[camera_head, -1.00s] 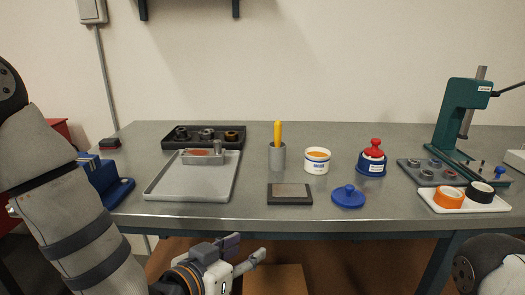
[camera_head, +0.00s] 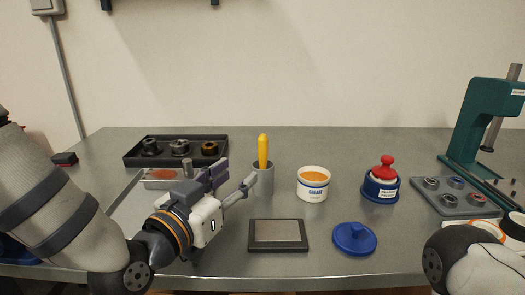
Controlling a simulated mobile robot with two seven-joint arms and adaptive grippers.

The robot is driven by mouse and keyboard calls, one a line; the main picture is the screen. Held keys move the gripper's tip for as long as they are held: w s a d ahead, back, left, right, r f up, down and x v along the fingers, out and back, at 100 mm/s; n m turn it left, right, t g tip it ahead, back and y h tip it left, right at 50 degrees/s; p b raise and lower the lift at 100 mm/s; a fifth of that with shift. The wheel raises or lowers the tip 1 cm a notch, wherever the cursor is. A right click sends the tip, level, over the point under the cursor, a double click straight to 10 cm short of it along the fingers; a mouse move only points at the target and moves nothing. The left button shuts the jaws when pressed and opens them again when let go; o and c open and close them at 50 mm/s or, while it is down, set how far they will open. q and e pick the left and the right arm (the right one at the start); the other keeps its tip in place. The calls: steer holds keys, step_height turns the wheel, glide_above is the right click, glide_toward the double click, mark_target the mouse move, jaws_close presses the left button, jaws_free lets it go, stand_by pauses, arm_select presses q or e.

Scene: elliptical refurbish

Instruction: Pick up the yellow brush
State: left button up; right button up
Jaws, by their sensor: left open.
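The yellow brush (camera_head: 263,150) stands upright in a grey cylindrical cup (camera_head: 264,182) near the middle of the table, with its yellow handle up. My left gripper (camera_head: 237,178) is open and empty, over the table just left of the cup. The brush's lower end is hidden in the cup. Part of my right arm shows at the lower right, but its gripper is out of view.
A grease tub (camera_head: 313,184) stands right of the cup, with a blue lid (camera_head: 354,238) and a dark framed pad (camera_head: 278,235) in front. A red-topped blue container (camera_head: 382,182) and a green press (camera_head: 487,125) stand farther right. A black parts tray (camera_head: 145,157) lies behind my left gripper.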

mark_target(261, 153)
arm_select(q)
steer(key=x, duration=0.7)
steer(key=b+x, duration=0.1)
steer(key=x, duration=0.3)
steer(key=shift+d+r, duration=0.25)
steer(key=shift+r, duration=0.05)
steer(key=shift+s, duration=0.1)
jaws_close()
